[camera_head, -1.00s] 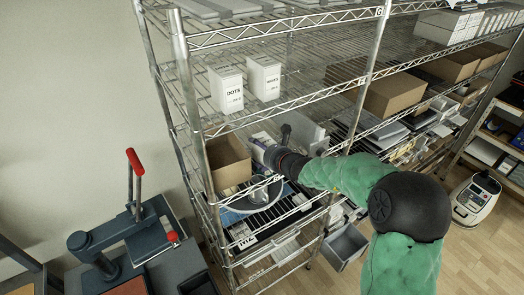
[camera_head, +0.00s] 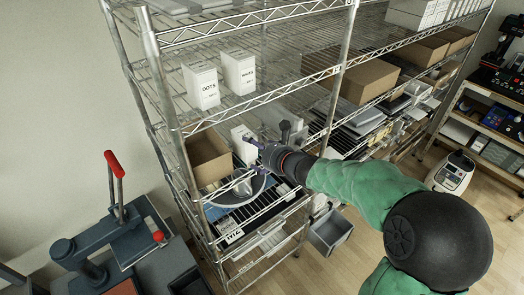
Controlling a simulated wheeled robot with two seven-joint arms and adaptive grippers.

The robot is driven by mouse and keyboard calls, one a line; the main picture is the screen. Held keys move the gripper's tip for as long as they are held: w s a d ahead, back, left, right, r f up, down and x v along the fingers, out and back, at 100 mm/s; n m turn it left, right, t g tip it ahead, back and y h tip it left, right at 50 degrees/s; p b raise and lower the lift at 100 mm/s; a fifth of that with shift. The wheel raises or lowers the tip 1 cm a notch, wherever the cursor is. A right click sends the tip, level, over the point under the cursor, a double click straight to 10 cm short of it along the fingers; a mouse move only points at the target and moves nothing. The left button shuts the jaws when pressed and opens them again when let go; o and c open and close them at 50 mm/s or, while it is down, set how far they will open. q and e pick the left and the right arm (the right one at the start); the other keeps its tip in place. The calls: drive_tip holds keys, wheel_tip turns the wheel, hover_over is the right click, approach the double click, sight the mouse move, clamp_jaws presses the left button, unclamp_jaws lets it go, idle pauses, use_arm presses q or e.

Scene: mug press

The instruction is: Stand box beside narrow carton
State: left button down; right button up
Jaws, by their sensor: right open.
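A white box (camera_head: 242,142) stands upright on the middle shelf, just right of an open brown carton (camera_head: 208,162). I cannot tell whether the two touch. My right gripper (camera_head: 252,157) is open in front of the box's right side, its purple fingers spread; it seems empty. The gripper hides the lower part of the box. Two more white boxes stand upright on the shelf above: a box marked DOTS (camera_head: 203,92) and, to its right, another lettered box (camera_head: 238,74). My left gripper is not in view.
A dark upright object (camera_head: 286,130) stands behind my gripper. A grey bin (camera_head: 330,232) is below. A press with a red handle (camera_head: 114,163) is at left.

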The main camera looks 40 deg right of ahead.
drive_tip(key=shift+v, duration=1.2)
